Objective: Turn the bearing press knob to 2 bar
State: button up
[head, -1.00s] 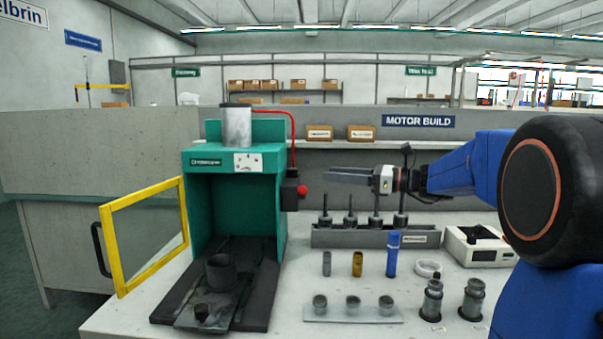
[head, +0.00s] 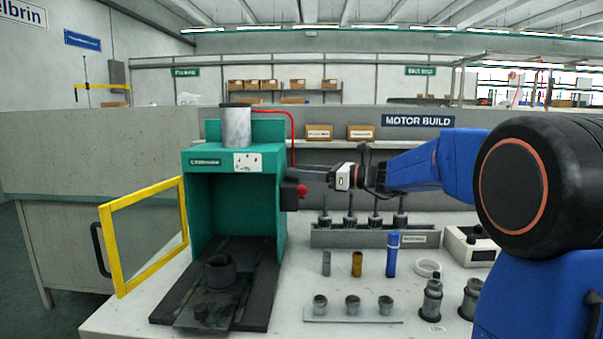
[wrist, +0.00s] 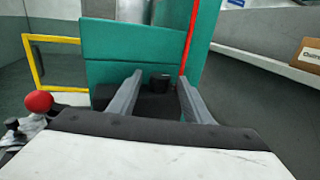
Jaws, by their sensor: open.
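The teal bearing press (head: 264,205) stands left of centre in the head view, with a pale gauge plate (head: 247,162) on its front. My gripper (head: 308,173) is just right of the press, near the top of that box. In the wrist view my open gripper (wrist: 160,80) has its fingers apart, with a small black knob-like part (wrist: 160,84) between or beyond the tips. I cannot tell whether they touch it. Any pressure marking is unreadable. The red ball (wrist: 38,102) shows at left.
The yellow guard frame (head: 112,250) stands open left of the press. A red hose (head: 293,135) arches at its top right. A grey rack (head: 340,237) with several upright tools stands below my arm. Small cylinders and a plate (head: 330,313) with several parts lie in front.

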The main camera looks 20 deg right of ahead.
jog(key=shift+c, duration=0.7)
jog(key=c, duration=0.9)
jog(key=shift+s+a+r+m+t+h, duration=0.1)
jog(key=shift+s+a+m+t+h, duration=0.1)
jog(key=shift+m+t+h, duration=0.6)
jog(key=shift+s+a+r+m+t+h, duration=0.1)
jog(key=shift+s+a+m+t+h, duration=0.1)
jog(key=shift+m+t+h, duration=0.55)
jog(key=shift+c, duration=0.2)
jog(key=shift+f+m+t+h, duration=0.1)
jog(key=shift+m+t+h, duration=0.7)
jog(key=shift+h, duration=0.25)
jog(key=o, duration=1.1)
jog(key=shift+n, duration=0.25)
